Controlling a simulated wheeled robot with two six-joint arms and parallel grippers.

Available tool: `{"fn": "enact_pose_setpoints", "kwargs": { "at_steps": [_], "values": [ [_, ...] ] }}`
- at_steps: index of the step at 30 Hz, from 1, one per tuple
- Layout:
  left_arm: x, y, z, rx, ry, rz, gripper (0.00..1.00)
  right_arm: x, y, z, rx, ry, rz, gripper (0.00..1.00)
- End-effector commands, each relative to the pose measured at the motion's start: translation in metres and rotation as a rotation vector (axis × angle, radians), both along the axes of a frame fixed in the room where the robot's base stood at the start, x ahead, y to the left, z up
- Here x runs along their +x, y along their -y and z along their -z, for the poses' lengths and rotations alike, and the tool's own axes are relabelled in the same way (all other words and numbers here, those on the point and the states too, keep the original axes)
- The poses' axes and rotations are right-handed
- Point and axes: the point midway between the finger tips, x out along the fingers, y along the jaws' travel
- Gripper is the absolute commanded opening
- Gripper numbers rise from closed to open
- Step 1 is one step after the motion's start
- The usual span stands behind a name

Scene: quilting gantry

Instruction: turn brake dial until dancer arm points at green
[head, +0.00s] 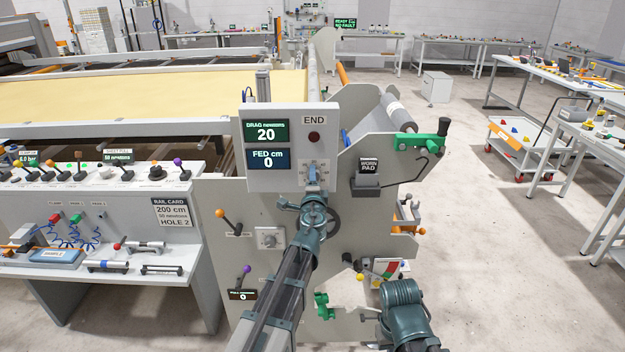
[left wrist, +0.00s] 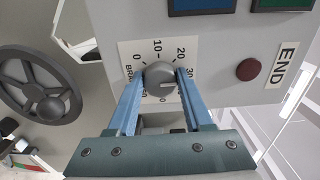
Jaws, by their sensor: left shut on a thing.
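The grey brake dial (left wrist: 160,78) sits on a white scale plate marked 0, 10, 20, 30 in the left wrist view. A pale mark on it seems to point right, near the 30 side. My left gripper (left wrist: 158,82) has its two blue fingers on either side of the dial, shut on it. In the head view my left gripper (head: 312,175) covers most of the dial, below the panel screens. My right gripper is out of view.
The drag screen (head: 266,131) reads 20 and the fed screen (head: 268,159) reads 0. A handwheel (left wrist: 42,95) is left of the dial in the wrist view. A dark red button (left wrist: 251,69) is to its right. Open floor (head: 480,230) lies right of the machine.

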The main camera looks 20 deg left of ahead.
Motion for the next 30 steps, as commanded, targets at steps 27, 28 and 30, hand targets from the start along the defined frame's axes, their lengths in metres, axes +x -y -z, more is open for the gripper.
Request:
{"fn": "enact_pose_setpoints", "kwargs": {
  "at_steps": [27,28,30],
  "values": [
    [-0.023,0.005,0.000,-0.002,0.001,0.000,0.81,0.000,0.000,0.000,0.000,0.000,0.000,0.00],
    [-0.027,0.005,0.000,-0.002,0.001,0.000,0.81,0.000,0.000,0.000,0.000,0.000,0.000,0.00],
    [-0.038,0.007,0.000,-0.002,0.001,0.000,0.81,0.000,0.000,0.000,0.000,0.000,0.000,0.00]
  ]
}}
